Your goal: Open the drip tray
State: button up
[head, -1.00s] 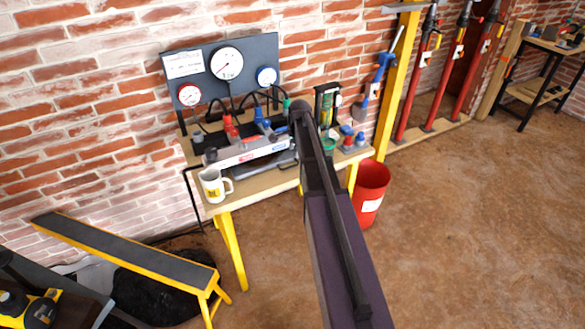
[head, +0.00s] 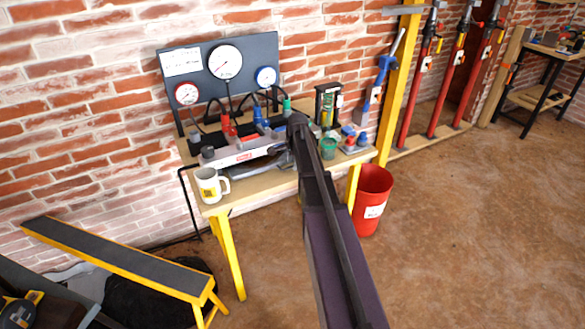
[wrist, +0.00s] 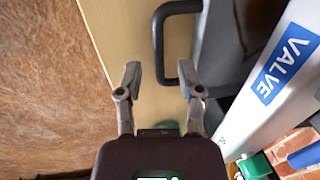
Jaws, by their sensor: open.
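The drip tray (wrist: 222,40) is a dark grey piece beside the white VALVE block (wrist: 272,85). Its black bar handle (wrist: 158,42) stands out over the bench top in the wrist view. My gripper (wrist: 160,76) is open and empty, with one fingertip on each side of the handle's near end in the picture. I cannot tell whether a finger touches it or how far apart they are in depth. In the head view, the tray (head: 243,167) lies under the white block on the bench. My arm hides its right end there, and the gripper is mostly hidden.
A white mug (head: 208,186) stands at the bench's left front corner. A gauge panel (head: 221,68) stands behind. Small bottles and cups are to the right of my arm. A red bucket (head: 371,200) stands on the floor at right. A low yellow-framed step (head: 120,258) is at left.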

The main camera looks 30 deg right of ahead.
jog(key=shift+f, duration=0.35)
grip_shut()
jog(key=s, duration=1.3)
jog(key=shift+s+d, duration=0.2)
jog(key=shift+s, duration=0.2)
grip_release()
jog(key=shift+w, duration=0.15)
